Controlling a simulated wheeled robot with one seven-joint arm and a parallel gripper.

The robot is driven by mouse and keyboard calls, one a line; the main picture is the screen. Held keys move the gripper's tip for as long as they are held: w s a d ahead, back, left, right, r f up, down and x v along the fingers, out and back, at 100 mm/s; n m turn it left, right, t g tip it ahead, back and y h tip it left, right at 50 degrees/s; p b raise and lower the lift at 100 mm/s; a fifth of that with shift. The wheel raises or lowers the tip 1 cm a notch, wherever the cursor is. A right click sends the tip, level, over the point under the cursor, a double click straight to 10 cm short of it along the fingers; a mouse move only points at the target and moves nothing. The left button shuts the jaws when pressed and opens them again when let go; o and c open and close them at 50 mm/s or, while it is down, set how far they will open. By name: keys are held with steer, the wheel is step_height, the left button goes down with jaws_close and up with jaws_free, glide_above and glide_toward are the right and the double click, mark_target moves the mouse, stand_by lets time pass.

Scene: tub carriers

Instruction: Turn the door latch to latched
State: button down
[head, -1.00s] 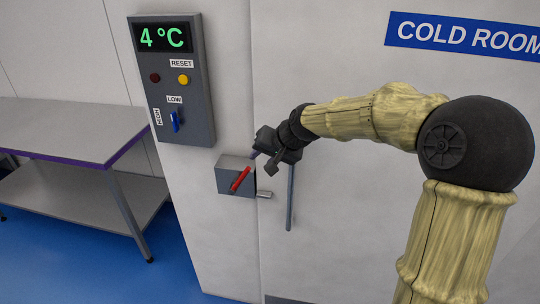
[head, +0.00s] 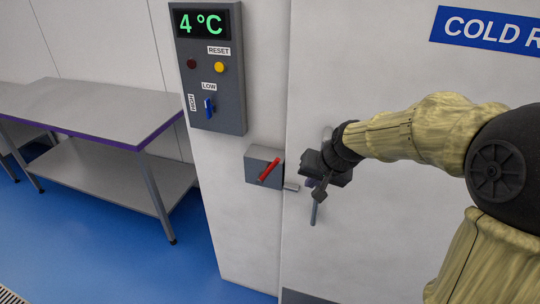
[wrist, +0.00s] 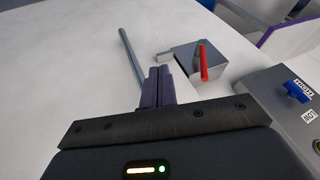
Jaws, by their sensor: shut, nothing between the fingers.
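The door latch is a grey box (head: 254,172) with a red lever (head: 270,171), on the wall panel beside the door's left edge. The lever slants from upper right to lower left. A short metal bolt (head: 291,187) sticks out of the box's right side at the door seam. In the wrist view the box (wrist: 186,68) and the red lever (wrist: 203,62) show beyond my fingers. My gripper (wrist: 158,84) is shut and empty, apart from the lever. In the head view my gripper is right of the latch, in front of the door; its fingertips are hard to make out.
The door's grey bar handle (head: 315,212) hangs partly behind my gripper; it also shows in the wrist view (wrist: 131,56). A control panel (head: 228,112) with a blue switch (head: 209,107) is above the latch. A table (head: 95,112) stands at the left. Blue floor is clear.

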steer(key=s+d+f+h, duration=0.1)
steer(key=s+d+f, duration=0.2)
steer(key=s, duration=0.2)
steer(key=s+d+f+g+h, duration=0.1)
steer(key=s+d+f, duration=0.2)
steer(key=s, duration=0.3)
steer(key=s+d+f+n+g+h, duration=0.1)
steer(key=s+d+f, duration=0.2)
steer(key=s, duration=0.3)
